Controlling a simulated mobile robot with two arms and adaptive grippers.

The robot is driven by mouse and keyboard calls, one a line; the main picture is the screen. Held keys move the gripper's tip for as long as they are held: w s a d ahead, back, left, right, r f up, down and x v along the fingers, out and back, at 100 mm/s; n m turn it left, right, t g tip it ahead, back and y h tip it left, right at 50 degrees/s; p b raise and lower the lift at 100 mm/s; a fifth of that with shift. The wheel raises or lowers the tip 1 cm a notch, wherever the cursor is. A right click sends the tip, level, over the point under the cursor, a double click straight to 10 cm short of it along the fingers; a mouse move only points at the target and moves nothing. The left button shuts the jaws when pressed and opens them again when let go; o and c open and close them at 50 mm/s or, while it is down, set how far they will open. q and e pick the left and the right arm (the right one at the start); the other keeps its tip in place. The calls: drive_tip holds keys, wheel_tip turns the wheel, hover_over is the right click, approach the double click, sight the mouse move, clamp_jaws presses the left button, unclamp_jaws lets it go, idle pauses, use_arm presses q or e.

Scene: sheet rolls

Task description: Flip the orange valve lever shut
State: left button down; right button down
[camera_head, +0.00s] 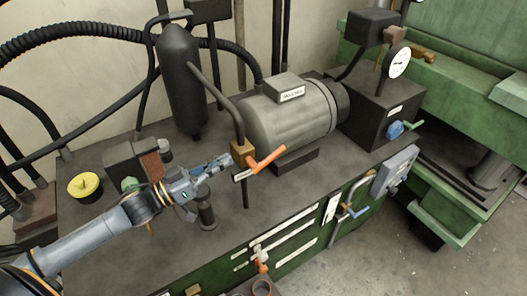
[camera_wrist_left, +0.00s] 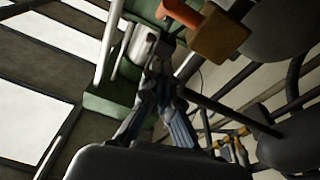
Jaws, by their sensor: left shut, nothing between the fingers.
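The orange valve lever (camera_head: 267,160) sticks out to the right and slightly up from a brass valve body (camera_head: 241,150) on a vertical dark pipe. A small label hangs by the lever's left end. My left gripper (camera_head: 229,159) is shut and empty, its tips just left of the brass body. I cannot tell whether they touch it. In the left wrist view, the gripper's fingers (camera_wrist_left: 162,62) point up the picture. The brass body (camera_wrist_left: 218,36) is right of the tips, and part of the orange lever (camera_wrist_left: 179,13) shows above them. My right gripper is not in view.
A grey motor (camera_head: 290,115) stands behind the lever, and a dark cylinder (camera_head: 182,85) stands behind my gripper. A yellow knob (camera_head: 85,186) is at the left. A blue-handled valve (camera_head: 355,212) is on the front side.

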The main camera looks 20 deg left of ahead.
use_arm(q)
drive_tip(key=shift+h, duration=0.5)
drive_tip(key=p+x, duration=0.1)
drive_tip(key=x, duration=0.2)
drive_tip(key=f+p+x, duration=0.1)
drive_tip(key=p+x, duration=0.1)
drive_tip(key=x, duration=0.2)
drive_tip(key=d+f+p+x, duration=0.1)
drive_tip(key=x, duration=0.3)
drive_tip(key=shift+s+f+p, duration=0.15)
drive_tip(key=shift+s+p, duration=0.05)
drive_tip(key=shift+p, duration=0.1)
drive_tip(key=shift+d+f, duration=0.1)
drive_tip(key=shift+f, duration=0.35)
